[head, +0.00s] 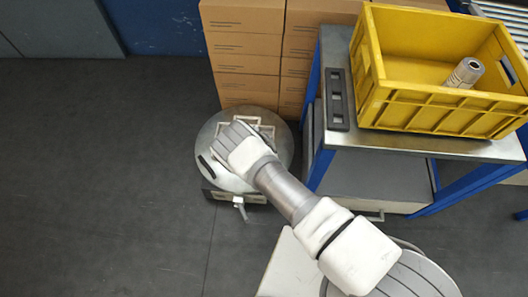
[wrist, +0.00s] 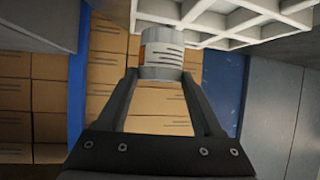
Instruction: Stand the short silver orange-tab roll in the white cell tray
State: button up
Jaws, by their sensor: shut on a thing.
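My gripper (wrist: 161,84) is shut on a short silver roll (wrist: 164,70), which has an orange tab at its left side and a pale label with dark lines. The white cell tray (wrist: 207,21) shows at the top of the wrist view, with the roll's far end overlapping its edge; I cannot tell whether they touch. In the head view, the tray (head: 265,129) sits on a round grey table, largely covered by my wrist. The held roll and my fingertips are hidden there.
The round table (head: 283,155) stands before stacked cardboard boxes (head: 245,47). To the right, a blue-framed bench carries a yellow crate (head: 430,112) with another silver roll (head: 465,73) inside, and a dark slotted holder (head: 338,100). The floor at left is clear.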

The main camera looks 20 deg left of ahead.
notch_tip(320, 180, down, 7)
jog(key=b, duration=0.2)
jog(key=shift+r+b, duration=0.15)
jog(key=shift+b, duration=0.15)
jog(key=o, duration=1.5)
